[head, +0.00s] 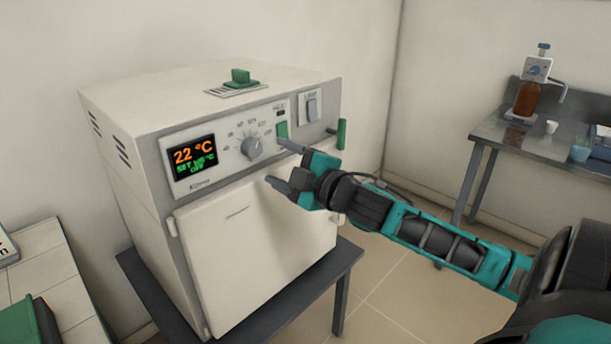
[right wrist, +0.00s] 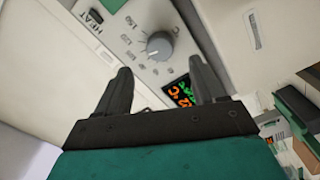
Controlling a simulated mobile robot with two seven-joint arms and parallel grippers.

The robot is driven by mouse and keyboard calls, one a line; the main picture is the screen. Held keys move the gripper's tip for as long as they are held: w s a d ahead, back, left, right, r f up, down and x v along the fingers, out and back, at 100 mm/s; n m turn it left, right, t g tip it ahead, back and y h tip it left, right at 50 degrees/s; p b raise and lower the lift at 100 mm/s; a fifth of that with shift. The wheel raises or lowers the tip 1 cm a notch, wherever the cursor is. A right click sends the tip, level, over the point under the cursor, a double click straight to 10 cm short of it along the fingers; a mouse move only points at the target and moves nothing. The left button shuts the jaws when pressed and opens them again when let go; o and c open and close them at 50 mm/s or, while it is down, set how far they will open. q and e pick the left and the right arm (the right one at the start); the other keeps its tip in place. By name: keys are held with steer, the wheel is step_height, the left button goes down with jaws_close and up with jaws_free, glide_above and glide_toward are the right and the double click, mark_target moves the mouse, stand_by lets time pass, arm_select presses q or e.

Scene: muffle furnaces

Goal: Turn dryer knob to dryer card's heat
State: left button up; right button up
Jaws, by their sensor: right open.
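The cream dryer (head: 250,240) stands on a dark stand. Its front panel carries a grey round knob (head: 251,148) with a printed scale around it. A display (head: 193,158) left of the knob reads 22 °C in orange, with smaller green text below. My right gripper (head: 275,163) is open and empty in front of the panel, to the right of the knob and apart from it. In the right wrist view, the knob (right wrist: 159,46) shows beyond the two fingers, roughly between them. The dryer card's heat value is not readable here. My left gripper is not in view.
A green switch (head: 282,130) and a lamp switch (head: 311,106) sit right of the knob. A green door handle (head: 341,134) sticks out at the right edge. A side table (head: 540,140) with a brown bottle stands at the right. A tiled bench (head: 62,268) is at the left.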

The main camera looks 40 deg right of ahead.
steer(key=shift+s+d, duration=0.2)
steer(key=shift+s, duration=2.75)
steer(key=s+a+f+m+g, duration=0.2)
steer(key=s+a+f+m, duration=0.15)
steer(key=f, duration=0.65)
steer(key=s+a+f+m+g, duration=0.2)
steer(key=f+m, duration=0.2)
steer(key=f, duration=0.7)
steer(key=s+a+f+m+g, duration=0.1)
steer(key=s+a+f, duration=0.2)
steer(key=a+f, duration=0.2)
steer(key=s+a+f+m+g+y, duration=0.1)
steer(key=s+a+f, duration=0.3)
steer(key=a, duration=0.4)
steer(key=shift+f+m+g, duration=0.6)
steer(key=shift+f+m, duration=0.15)
steer(key=shift+f, duration=0.05)
steer(key=shift+d, duration=0.1)
steer(key=shift+s, duration=0.1)
steer(key=shift+c, duration=0.4)
